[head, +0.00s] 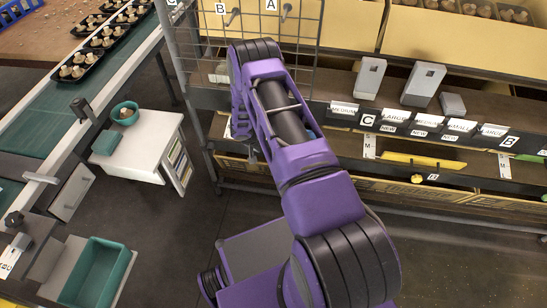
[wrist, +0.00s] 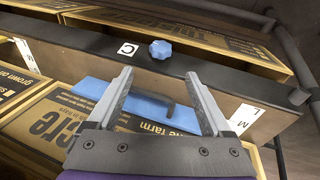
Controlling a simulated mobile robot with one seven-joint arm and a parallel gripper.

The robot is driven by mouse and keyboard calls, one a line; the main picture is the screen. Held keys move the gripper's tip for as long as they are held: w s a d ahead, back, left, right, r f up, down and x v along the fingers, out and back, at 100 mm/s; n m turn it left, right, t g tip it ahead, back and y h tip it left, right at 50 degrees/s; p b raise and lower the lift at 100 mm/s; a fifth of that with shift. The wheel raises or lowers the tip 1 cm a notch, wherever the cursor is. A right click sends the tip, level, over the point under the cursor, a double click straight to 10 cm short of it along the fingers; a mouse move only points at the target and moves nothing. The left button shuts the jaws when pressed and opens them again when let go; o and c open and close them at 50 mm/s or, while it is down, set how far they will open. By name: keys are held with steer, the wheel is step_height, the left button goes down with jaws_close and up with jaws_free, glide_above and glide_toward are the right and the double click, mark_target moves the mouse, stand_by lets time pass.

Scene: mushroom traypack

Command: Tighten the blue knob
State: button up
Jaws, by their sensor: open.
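The blue knob (wrist: 160,49) shows in the wrist view as a lobed knob on the dark shelf edge, just right of a white "C" label (wrist: 128,49). My gripper (wrist: 159,75) is open, with its two fingers spread wide and pointing at the shelf edge. The knob lies beyond the fingertips, between their lines, and appears untouched. A flat blue piece (wrist: 148,102) with a dark handle-like part shows behind and between the fingers. In the head view my purple arm reaches to the shelf and hides the gripper and the knob.
Cardboard boxes (wrist: 222,40) fill the shelf behind and below the dark edge. In the head view, a wire grid (head: 301,30) stands close beside the arm. Grey dispensers (head: 423,84) stand on the shelf to the right. A white cabinet (head: 145,150) and conveyor (head: 50,120) are left.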

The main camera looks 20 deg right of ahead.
steer(key=b+x, duration=0.2)
steer(key=x, duration=1)
jaws_close()
